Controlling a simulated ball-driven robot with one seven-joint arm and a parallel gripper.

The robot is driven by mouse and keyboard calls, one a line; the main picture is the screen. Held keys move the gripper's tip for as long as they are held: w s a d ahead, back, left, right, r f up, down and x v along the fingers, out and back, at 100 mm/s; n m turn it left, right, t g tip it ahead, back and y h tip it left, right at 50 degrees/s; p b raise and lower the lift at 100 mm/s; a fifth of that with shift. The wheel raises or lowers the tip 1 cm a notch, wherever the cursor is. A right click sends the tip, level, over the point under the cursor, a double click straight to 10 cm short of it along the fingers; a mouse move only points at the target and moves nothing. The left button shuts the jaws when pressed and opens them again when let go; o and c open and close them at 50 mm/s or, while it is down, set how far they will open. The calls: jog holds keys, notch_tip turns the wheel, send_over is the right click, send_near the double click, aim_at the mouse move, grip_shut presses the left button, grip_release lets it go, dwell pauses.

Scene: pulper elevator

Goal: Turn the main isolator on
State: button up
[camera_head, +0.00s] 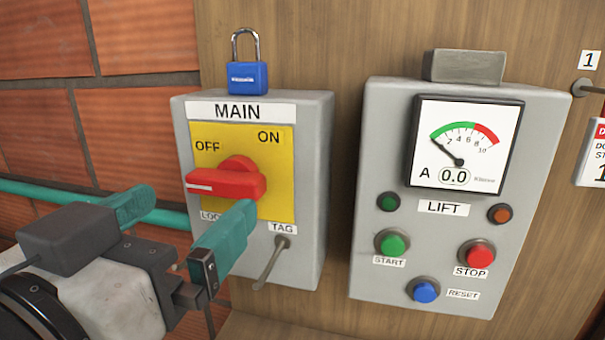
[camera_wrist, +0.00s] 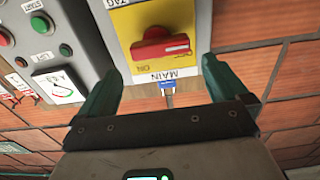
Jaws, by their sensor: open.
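The main isolator (camera_head: 315,140) is a grey box with a yellow plate (camera_head: 282,160) marked OFF and ON. Its red handle (camera_head: 228,184) lies about level, with the white pointer line at its left end, on the OFF side. In the wrist view the red handle (camera_wrist: 160,50) appears upside down, beyond and between the fingertips. My gripper (camera_head: 196,204) is open, with teal fingers, in front of the box and apart from the handle. It also shows in the wrist view (camera_wrist: 162,68), with nothing between its fingers. The right finger hides part of the plate's lower edge.
A blue padlock (camera_head: 247,77) stands on top of the isolator box. A peg (camera_head: 271,262) sticks out below the plate, by the TAG label. The grey LIFT panel (camera_head: 370,200) with buttons and a gauge reading 0.0 is to the right. A teal pipe runs along the brick wall.

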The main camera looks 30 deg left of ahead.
aim_at(219, 185)
jog(key=shift+p+x, duration=0.7)
jog(key=shift+x, duration=2.35)
jog(key=c, duration=0.8)
